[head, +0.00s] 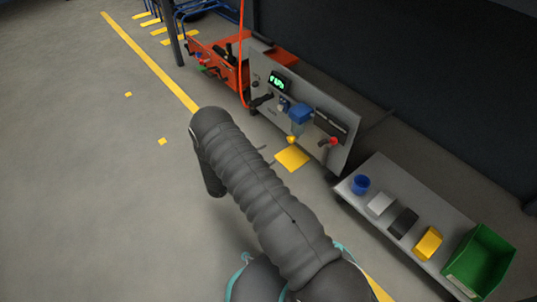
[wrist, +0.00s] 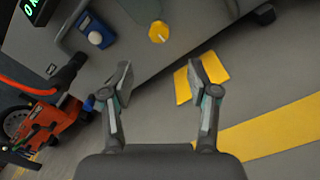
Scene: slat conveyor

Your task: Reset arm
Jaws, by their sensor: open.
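My gripper (wrist: 162,78) is open in the wrist view, with its two fingers well apart and nothing between them. Beyond the fingertips is the lower part of a grey panel (wrist: 215,25) with a yellow knob (wrist: 158,31) and a blue box (wrist: 96,37). In the head view my arm stretches from the bottom up to the middle of the picture, in front of the same panel (head: 343,113). The gripper's fingers cannot be made out there.
A grey bench (head: 372,214) at right holds a blue cup (head: 360,184), a white block (head: 380,204), a black block (head: 402,222), a yellow block (head: 428,243) and a green bin (head: 480,262). An orange cart (head: 222,72) stands left of the panel. Left floor is mostly clear.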

